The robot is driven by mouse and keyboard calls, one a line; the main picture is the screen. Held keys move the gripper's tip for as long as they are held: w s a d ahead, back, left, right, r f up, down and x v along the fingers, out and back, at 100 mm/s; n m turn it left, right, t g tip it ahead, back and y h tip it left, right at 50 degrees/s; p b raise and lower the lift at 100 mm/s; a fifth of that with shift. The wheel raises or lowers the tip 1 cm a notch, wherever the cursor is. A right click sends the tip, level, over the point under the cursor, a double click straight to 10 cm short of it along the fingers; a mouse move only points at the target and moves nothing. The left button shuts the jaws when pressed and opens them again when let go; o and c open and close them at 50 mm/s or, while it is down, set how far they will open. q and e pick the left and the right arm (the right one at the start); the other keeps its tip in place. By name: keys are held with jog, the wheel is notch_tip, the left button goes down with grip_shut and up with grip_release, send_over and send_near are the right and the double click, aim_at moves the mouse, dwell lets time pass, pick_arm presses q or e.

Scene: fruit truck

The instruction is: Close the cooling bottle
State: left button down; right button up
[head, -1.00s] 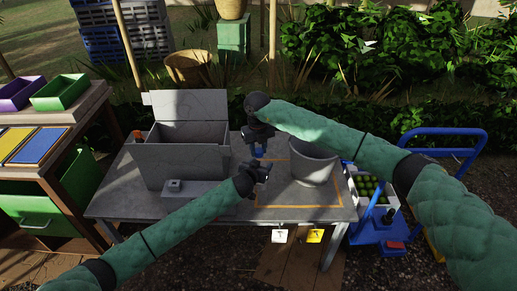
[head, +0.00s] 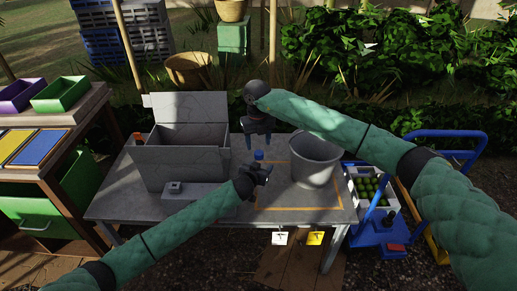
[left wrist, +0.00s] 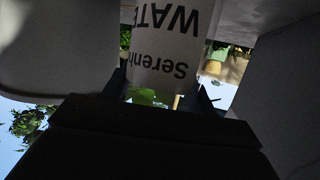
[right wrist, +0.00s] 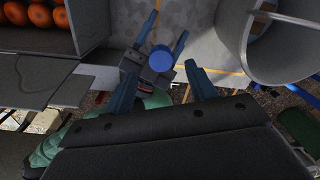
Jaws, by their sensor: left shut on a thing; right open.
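The bottle is white with dark lettering in the left wrist view (left wrist: 168,50), where the letters appear upside down. Its blue cap (head: 259,155) sits on top in the head view, and the cap also shows in the right wrist view (right wrist: 161,58). My left gripper (head: 260,172) is shut on the bottle and holds it upright over the table. Its fingers hide part of the bottle. My right gripper (head: 259,143) is open and empty just above the cap, with its fingers pointing down on either side. I cannot tell how tightly the cap sits.
A grey lidded box (head: 180,163) stands open on the table (head: 215,208) at the left; orange fruit (right wrist: 52,17) shows inside it. A grey bucket (head: 313,172) stands close on the right. A blue cart (head: 378,232) with a crate of green fruit is beyond the table's right edge.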

notch_tip(320, 180, up, 7)
dwell(0.3)
jog(key=shift+s, duration=0.1)
pick_arm(q)
jog(key=shift+c, duration=2)
grip_release()
jog(key=v, duration=0.7)
jog(key=shift+s+a+b, duration=0.25)
jog(key=shift+s+b, duration=0.1)
pick_arm(e)
jog(key=shift+f, duration=0.3)
pick_arm(q)
jog(key=shift+r, duration=0.1)
